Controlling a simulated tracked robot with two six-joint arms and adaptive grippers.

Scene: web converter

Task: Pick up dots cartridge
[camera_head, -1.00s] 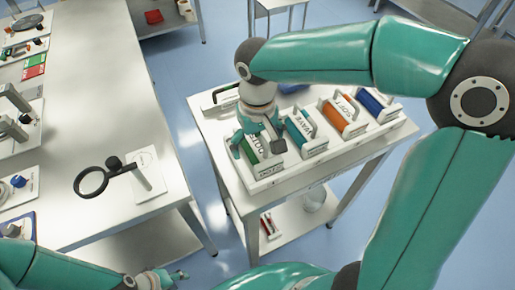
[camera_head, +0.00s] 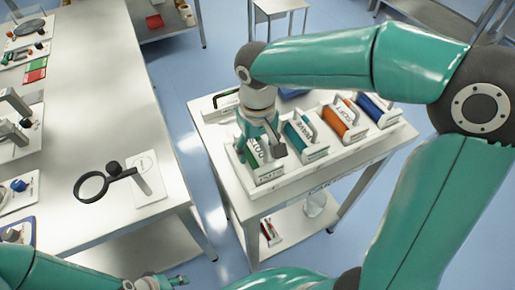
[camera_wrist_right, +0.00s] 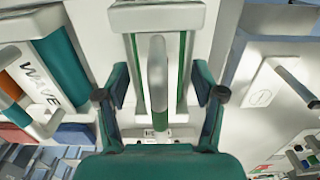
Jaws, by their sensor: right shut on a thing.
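The dots cartridge (camera_head: 264,172) is a white block with a green roll and an arched handle, at the left end of the white cartridge tray (camera_head: 308,178). My right gripper (camera_head: 268,150) is over it from above and shut on it. In the right wrist view the cartridge's pale handle (camera_wrist_right: 158,75) stands between the fingers (camera_wrist_right: 160,98), and its green roll shows along both sides. The contact itself is hard to see. My left gripper (camera_head: 178,281) is at the bottom edge, away from the cartridges, and too small to read.
A teal WAVE cartridge (camera_head: 304,138), an orange cartridge (camera_head: 345,118) and a blue one (camera_head: 377,108) stand to the right in the row. A long table (camera_head: 100,130) at left carries a black ring-shaped tool (camera_head: 93,187).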

